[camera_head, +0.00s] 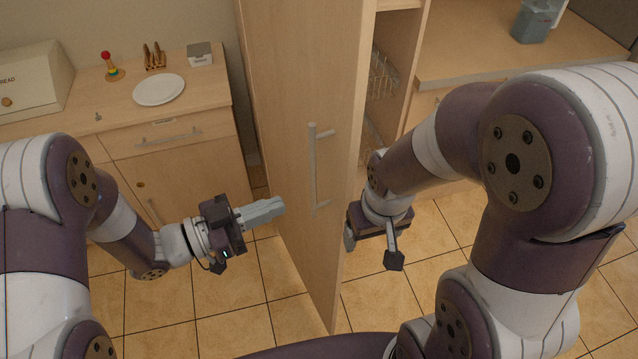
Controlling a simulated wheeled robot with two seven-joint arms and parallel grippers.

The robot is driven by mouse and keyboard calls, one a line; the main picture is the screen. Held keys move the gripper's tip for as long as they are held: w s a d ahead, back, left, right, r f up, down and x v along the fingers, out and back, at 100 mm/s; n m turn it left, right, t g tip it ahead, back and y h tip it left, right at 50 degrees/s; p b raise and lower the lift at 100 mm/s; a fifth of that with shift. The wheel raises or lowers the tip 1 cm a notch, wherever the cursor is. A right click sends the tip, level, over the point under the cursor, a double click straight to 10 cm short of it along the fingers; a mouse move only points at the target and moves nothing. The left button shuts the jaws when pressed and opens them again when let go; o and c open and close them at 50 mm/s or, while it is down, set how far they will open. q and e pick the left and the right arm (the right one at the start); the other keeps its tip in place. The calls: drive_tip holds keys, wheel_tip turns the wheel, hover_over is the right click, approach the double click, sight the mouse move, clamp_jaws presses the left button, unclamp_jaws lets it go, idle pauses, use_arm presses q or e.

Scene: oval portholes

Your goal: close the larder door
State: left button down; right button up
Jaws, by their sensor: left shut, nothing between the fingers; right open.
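The larder door (295,95) is a tall pale wooden panel in the middle of the head view. It stands open, swung out towards me, with its bar handle (314,165) on the left-facing side. The larder (398,60) shows open behind it to the right. My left gripper (272,208) is shut and empty at the left of the door, its fingertips close to the panel below and left of the handle. I cannot tell whether they touch it. My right gripper (372,250) is open and empty, pointing down at the right of the door, near its edge.
Wire baskets (380,75) are inside the larder. A counter (200,95) on the left holds a white plate (158,90), a bread box (30,80) and small items. A counter at the right holds a grey container (533,22). The tiled floor (220,300) around the door looks clear.

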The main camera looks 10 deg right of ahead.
sight(338, 183)
use_arm(q)
drive_tip(key=p+x, duration=0.2)
drive_tip(key=x, duration=0.7)
drive_tip(key=shift+d, duration=0.6)
drive_tip(key=shift+w, duration=0.1)
